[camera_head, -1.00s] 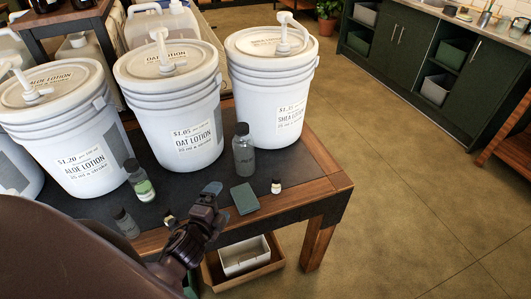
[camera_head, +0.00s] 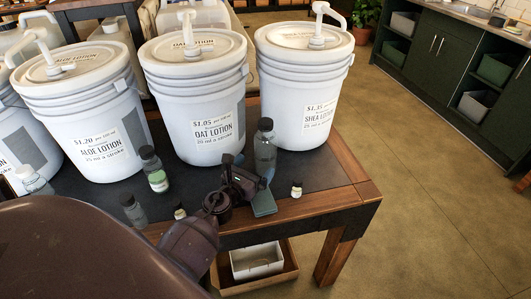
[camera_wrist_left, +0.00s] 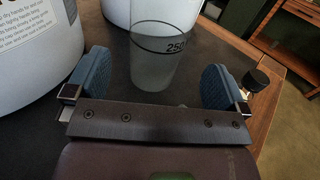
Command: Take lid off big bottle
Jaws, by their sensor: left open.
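The big bottle (camera_head: 266,155) is clear grey with a dark lid (camera_head: 265,124) on its top. It stands upright on the dark table top, in front of the gap between the oat and shea lotion buckets. My left gripper (camera_head: 250,174) is just left of and in front of the bottle's lower body, well below the lid. In the left wrist view the bottle's translucent body (camera_wrist_left: 163,62), marked 250, shows between my open blue fingers (camera_wrist_left: 160,84), with room on both sides. The lid does not show there. My right gripper is not in view.
Buckets of aloe lotion (camera_head: 88,115), oat lotion (camera_head: 203,100) and shea lotion (camera_head: 310,90) stand behind. A green-labelled bottle (camera_head: 154,172) is left of the gripper.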

